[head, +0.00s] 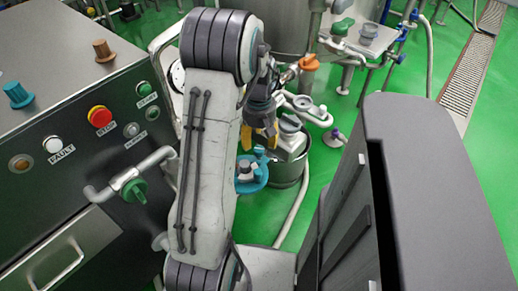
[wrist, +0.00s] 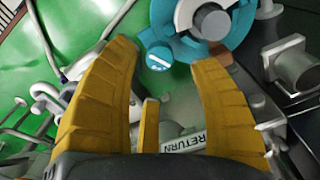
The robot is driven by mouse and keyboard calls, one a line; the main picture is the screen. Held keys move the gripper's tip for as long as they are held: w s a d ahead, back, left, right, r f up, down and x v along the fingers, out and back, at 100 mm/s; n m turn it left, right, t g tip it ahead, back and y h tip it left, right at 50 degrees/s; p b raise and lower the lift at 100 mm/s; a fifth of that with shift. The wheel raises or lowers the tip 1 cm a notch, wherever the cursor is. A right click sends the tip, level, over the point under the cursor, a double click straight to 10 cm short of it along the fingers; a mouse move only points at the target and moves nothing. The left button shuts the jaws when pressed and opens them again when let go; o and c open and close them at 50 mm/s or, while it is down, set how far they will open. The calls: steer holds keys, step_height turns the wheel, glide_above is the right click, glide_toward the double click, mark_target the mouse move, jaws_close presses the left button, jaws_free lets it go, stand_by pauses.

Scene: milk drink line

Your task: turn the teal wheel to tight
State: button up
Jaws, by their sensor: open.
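The teal wheel (head: 256,184) shows in the head view just right of my arm, with a grey hub; my arm may cover part of its left side. In the wrist view the teal wheel (wrist: 163,17) is at the top, cut off by the picture edge. Its round teal handle knob (wrist: 158,58) shows below the rim, between my fingertips in the picture. My gripper (wrist: 165,54) has its yellow fingers spread, with nothing held. In the head view my gripper (head: 264,137) is partly hidden, above the wheel in the picture. No tight mark is readable.
A pipe labelled RETURN (wrist: 184,141) lies below the fingers in the wrist view. A steel panel (head: 60,200) with knobs and buttons stands left, with a green valve handle (head: 134,190). An orange valve handle (head: 309,62) is beyond.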

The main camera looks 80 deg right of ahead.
mark_target(259, 149)
steer(key=shift+f, duration=2.35)
steer(key=shift+o, duration=0.2)
steer(key=shift+b, duration=0.3)
jaws_close()
